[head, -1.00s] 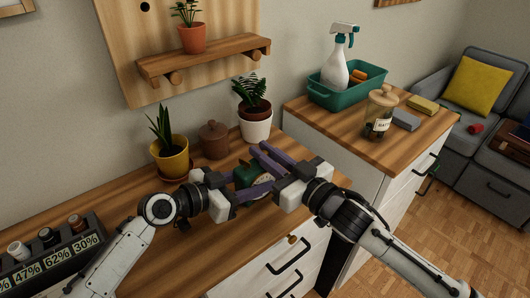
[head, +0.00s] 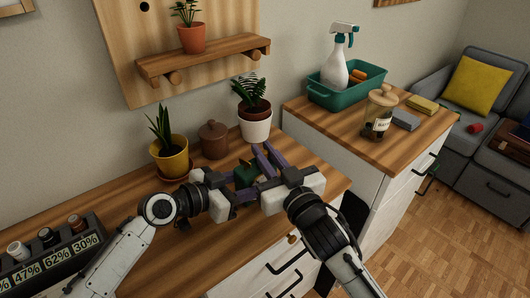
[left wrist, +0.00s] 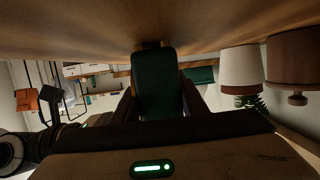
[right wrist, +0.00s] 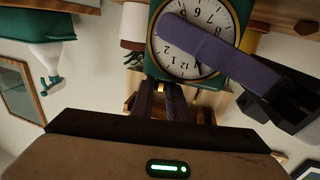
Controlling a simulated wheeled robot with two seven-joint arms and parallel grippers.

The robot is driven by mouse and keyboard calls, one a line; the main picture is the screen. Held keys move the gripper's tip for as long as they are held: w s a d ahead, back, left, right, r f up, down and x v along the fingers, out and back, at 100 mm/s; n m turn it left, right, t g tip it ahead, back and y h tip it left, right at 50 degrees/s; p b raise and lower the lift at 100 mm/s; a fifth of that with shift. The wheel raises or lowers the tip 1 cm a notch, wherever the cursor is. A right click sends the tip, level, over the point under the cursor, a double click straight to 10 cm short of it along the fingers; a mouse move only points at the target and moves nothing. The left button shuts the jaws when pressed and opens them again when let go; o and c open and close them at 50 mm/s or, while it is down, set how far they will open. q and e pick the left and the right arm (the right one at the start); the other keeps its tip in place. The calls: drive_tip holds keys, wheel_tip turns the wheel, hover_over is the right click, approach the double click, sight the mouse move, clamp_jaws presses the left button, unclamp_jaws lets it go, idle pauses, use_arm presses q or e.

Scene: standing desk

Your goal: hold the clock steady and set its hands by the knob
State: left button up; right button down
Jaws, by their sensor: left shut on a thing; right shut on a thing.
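The green clock (head: 245,175) stands on the desk between my two grippers. Its green side (left wrist: 155,85) fills the middle of the left wrist view. Its white face (right wrist: 190,45) appears upside down in the right wrist view, partly covered by a purple left finger. My left gripper (head: 256,181) is shut on the clock, with a finger on each side of it. My right gripper (head: 262,148) is shut, and its close-set fingers (right wrist: 162,90) reach the clock's edge near the 12.
A yellow plant pot (head: 171,161), a brown lidded pot (head: 214,144) and a white plant pot (head: 256,127) stand behind the clock. A dark box with percentage labels (head: 55,255) is at the left. A jar (head: 379,115) and a teal tray (head: 322,98) are on the right cabinet.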

drive_tip(key=c, duration=1.9)
unclamp_jaws()
drive_tip(key=shift+a+r, duration=0.1)
drive_tip(key=shift+r, duration=0.1)
drive_tip(key=shift+o, duration=0.9)
drive_tip(key=shift+f, duration=0.1)
drive_tip(key=v, duration=1.2)
